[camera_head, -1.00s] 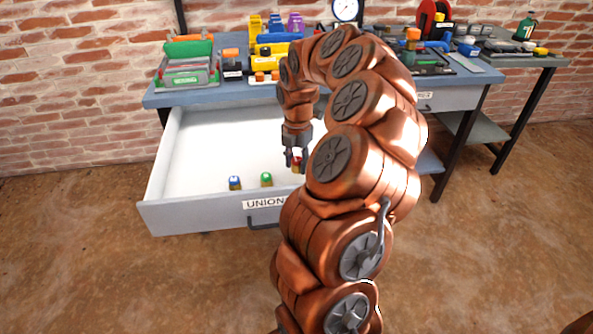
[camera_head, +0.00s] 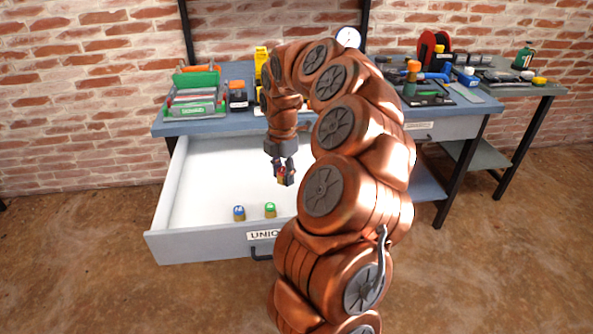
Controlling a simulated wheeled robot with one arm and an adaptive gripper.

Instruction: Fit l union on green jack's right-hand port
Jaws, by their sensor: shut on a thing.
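My gripper (camera_head: 284,176) points down above the open drawer and is shut on a small union with a red part and a brass-coloured part (camera_head: 282,171). Its letter cannot be read. The held union is clear of the drawer floor. A blue-topped union (camera_head: 239,213) and a green-topped union (camera_head: 270,210) stand upright in the front of the drawer (camera_head: 200,246). The drawer's label is partly covered by my arm. The green jack cannot be made out for sure; green items show in the rack at the back left, and my arm hides the middle of the bench.
The blue-grey bench (camera_head: 190,128) stands against a brick wall. A rack with green and orange parts (camera_head: 194,95) is at its left end. A red reel (camera_head: 432,47) and several tools stand at the right. The drawer's left part is clear.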

